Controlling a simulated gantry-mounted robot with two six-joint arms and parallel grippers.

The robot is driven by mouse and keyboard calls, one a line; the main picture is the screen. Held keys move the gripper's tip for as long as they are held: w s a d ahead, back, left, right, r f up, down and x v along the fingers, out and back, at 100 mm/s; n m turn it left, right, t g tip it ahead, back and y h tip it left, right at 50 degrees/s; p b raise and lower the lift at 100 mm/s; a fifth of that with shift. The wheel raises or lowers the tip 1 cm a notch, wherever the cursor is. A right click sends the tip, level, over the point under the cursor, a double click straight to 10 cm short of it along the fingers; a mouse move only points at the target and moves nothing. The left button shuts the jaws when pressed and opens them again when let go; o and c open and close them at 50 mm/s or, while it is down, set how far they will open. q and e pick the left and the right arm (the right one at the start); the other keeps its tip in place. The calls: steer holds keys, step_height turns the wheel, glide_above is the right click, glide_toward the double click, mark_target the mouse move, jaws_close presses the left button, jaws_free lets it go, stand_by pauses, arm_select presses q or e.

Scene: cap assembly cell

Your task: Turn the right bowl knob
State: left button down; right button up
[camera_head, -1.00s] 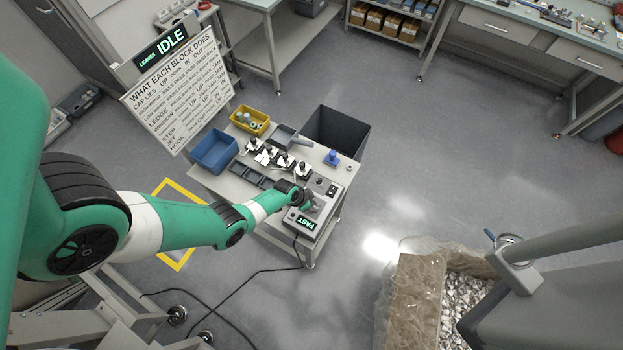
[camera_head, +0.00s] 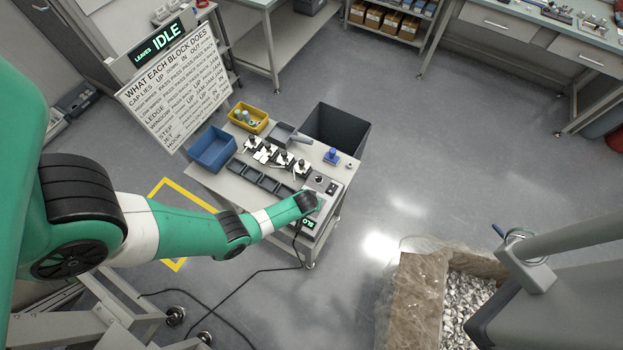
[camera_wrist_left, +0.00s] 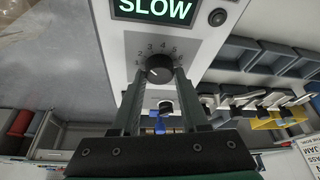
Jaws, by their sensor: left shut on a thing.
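A black dial knob (camera_wrist_left: 158,68) with a numbered scale sits on the light grey control panel (camera_wrist_left: 125,40) in the left wrist view. Its white pointer mark shows on its face. The fingers of my left gripper (camera_wrist_left: 158,78) stand on either side of the knob, shut on it. A green display (camera_wrist_left: 152,10) beside the scale reads SLOW. In the head view my left gripper (camera_head: 312,203) is over the control box at the cart's front right corner and hides the knob. The display (camera_head: 307,223) shows there partly. My right gripper is not in view.
A sign board (camera_head: 175,90) reads IDLE on top.

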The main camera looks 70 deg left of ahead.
arm_select(q)
steer(key=shift+n+g+b, duration=0.35)
steer(key=shift+n+g, duration=0.15)
steer(key=shift+n, duration=0.7)
steer(key=shift+c, duration=2.1)
jaws_free()
